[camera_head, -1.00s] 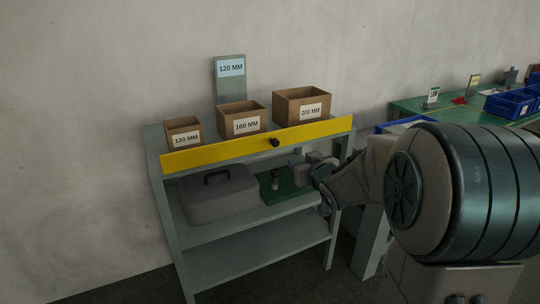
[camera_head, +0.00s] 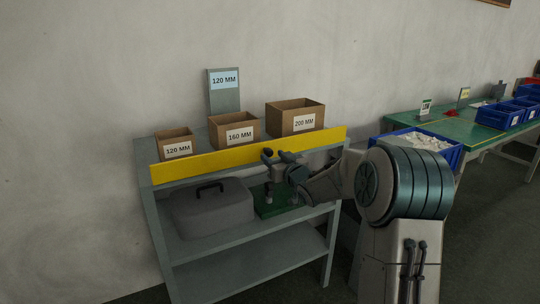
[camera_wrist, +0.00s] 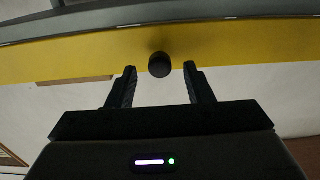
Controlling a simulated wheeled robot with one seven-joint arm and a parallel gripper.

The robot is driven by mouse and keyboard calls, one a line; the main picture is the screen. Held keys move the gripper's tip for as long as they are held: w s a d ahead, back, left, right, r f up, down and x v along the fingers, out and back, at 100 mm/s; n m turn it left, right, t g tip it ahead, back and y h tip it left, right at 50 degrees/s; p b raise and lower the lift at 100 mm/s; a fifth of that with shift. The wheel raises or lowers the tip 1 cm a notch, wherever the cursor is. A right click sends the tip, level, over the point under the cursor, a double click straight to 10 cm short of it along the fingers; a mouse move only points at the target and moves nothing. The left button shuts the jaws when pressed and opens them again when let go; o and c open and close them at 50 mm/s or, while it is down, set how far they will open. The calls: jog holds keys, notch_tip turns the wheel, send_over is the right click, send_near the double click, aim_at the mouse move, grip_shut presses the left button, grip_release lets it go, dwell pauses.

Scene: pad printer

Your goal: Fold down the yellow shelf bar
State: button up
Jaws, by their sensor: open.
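The yellow shelf bar (camera_head: 215,163) stands upright along the front of the top shelf, in front of the boxes. Its dark round knob (camera_wrist: 159,65) shows in the wrist view, in line with the gap between my fingertips. My gripper (camera_wrist: 162,75) is open, with one finger to each side of the knob and the tips close to the bar. I cannot tell whether the fingers touch the bar. In the head view my gripper (camera_head: 267,155) is at the bar's right half and hides the knob.
Three cardboard boxes stand behind the bar, marked 120 MM (camera_head: 178,150), 160 MM (camera_head: 240,135) and 200 MM (camera_head: 304,123). A sign (camera_head: 224,80) reads 120 MM. A grey case (camera_head: 211,207) lies on the shelf below. A blue bin (camera_head: 450,154) stands to the right.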

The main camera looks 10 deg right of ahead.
aim_at(270, 155)
jog(key=shift+x, duration=1.75)
grip_shut()
jog(key=shift+s+f+b, duration=0.1)
jog(key=shift+f+b, duration=0.1)
jog(key=shift+b, duration=0.35)
